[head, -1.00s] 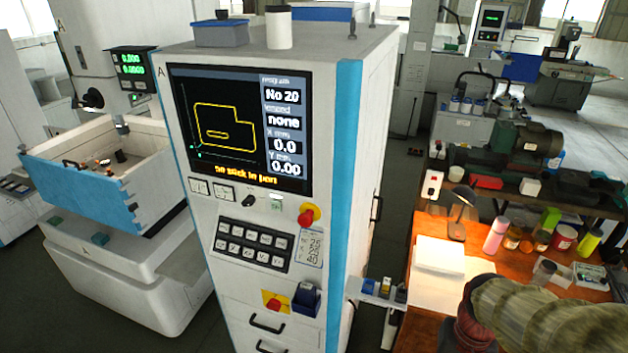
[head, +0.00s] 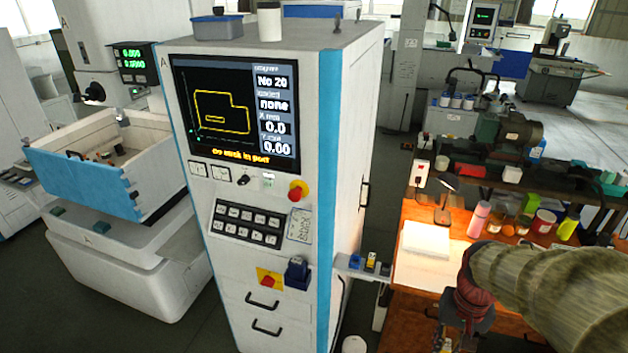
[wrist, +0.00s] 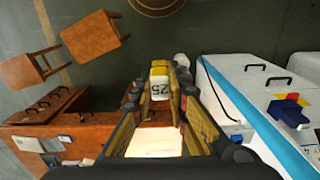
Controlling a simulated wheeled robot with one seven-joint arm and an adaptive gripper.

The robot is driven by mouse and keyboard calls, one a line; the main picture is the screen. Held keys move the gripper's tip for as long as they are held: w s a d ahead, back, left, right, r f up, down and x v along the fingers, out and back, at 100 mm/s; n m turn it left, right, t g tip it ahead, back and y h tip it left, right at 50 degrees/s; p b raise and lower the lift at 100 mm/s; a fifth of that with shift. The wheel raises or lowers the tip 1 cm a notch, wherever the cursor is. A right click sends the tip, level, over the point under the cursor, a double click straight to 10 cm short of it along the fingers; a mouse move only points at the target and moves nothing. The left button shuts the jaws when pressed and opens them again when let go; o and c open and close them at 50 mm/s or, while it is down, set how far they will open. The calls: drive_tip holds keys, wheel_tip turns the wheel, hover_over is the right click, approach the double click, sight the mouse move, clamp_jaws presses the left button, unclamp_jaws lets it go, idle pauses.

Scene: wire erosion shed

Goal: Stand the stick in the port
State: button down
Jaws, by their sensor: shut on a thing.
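The stick (wrist: 160,84), yellow and white with an upside-down "25", sits between my gripper's fingertips (wrist: 160,92) in the wrist view. My gripper is shut on it. In the head view my gripper (head: 447,342) hangs at the bottom edge, right of the control cabinet (head: 350,130), and the stick cannot be made out. A dark blue holder (head: 297,272) juts from the cabinet front and also shows in the wrist view (wrist: 288,110). A small white and green fitting (head: 268,180) sits below the screen (head: 235,112). I cannot tell which is the port.
A small side shelf (head: 346,266) carries a blue and a yellow piece. The orange-brown bench (head: 410,305) holds paper, a lamp (head: 443,200) and several containers. An emergency stop (head: 297,190) sticks out near the screen.

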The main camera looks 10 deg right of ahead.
drive_tip(key=w+a+f+n+b, duration=0.15)
drive_tip(key=w+f+b, duration=0.25)
drive_tip(key=w+f, duration=0.45)
drive_tip(key=w+a+f+n+b, duration=0.15)
drive_tip(key=w+f+b, duration=0.4)
drive_tip(key=w, duration=0.65)
drive_tip(key=w+a+f+n+b, duration=0.1)
drive_tip(key=w+a+f+b, duration=0.1)
drive_tip(key=a+f, duration=0.5)
drive_tip(key=w+a+f+n+b, duration=0.2)
drive_tip(key=a+f+b, duration=0.3)
drive_tip(key=f, duration=0.7)
drive_tip(key=a, duration=0.2)
drive_tip(key=shift+a+f+b, duration=0.3)
drive_tip(key=shift+a+f, duration=0.1)
